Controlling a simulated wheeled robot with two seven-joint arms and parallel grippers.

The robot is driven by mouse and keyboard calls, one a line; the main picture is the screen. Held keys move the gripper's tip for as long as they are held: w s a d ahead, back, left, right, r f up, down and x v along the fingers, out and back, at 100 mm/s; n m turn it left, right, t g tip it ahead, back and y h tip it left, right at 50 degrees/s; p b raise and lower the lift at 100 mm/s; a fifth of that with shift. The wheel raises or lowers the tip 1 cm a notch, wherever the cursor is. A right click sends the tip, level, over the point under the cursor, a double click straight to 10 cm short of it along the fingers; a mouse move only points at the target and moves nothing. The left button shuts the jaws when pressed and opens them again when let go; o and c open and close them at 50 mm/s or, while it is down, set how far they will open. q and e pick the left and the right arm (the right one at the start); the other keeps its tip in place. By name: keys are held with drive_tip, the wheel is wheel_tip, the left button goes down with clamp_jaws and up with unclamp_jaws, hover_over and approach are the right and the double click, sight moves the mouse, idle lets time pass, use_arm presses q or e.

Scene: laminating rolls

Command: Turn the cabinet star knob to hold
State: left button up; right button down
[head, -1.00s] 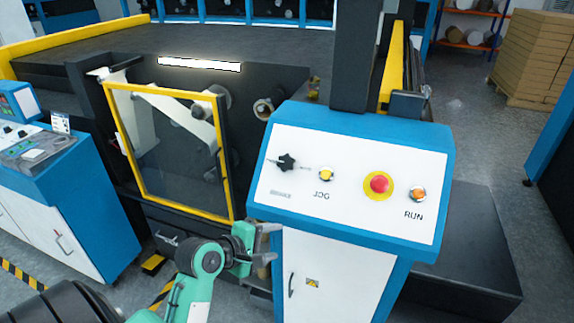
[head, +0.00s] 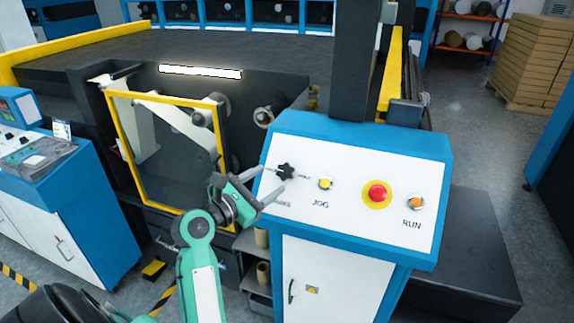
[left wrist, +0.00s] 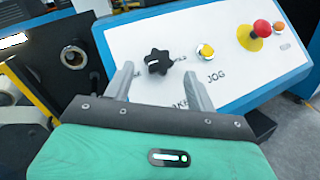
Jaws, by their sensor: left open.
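The black star knob (head: 286,171) sits at the left of the white sloped panel on the blue cabinet. It also shows in the left wrist view (left wrist: 158,62), seen between and beyond my two fingers. Lettering lies on both sides of it, too small to read. My left gripper (head: 272,179) is open at the panel's left edge, its fingers pointing at the knob; it also shows in the left wrist view (left wrist: 158,85). I cannot tell whether a finger touches the knob. My right gripper is not in view.
Right of the knob on the panel are the yellow JOG button (head: 325,184), the red emergency stop (head: 377,194) and the orange RUN button (head: 415,203). A yellow-framed clear guard door (head: 165,150) stands left of the cabinet, behind my left arm.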

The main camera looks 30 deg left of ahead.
sight(287, 169)
use_arm(q)
drive_tip(key=w, duration=0.2)
drive_tip(key=w+p, duration=0.1)
drive_tip(key=w, duration=0.1)
drive_tip(key=w+d, duration=0.1)
drive_tip(key=w, duration=0.1)
drive_tip(key=shift+w+r, duration=0.1)
drive_tip(key=shift+w, duration=0.05)
drive_tip(key=shift+w+d+p, duration=0.1)
drive_tip(key=shift+w+p, duration=0.25)
drive_tip(key=shift+w, duration=0.35)
drive_tip(key=shift+c, duration=0.5)
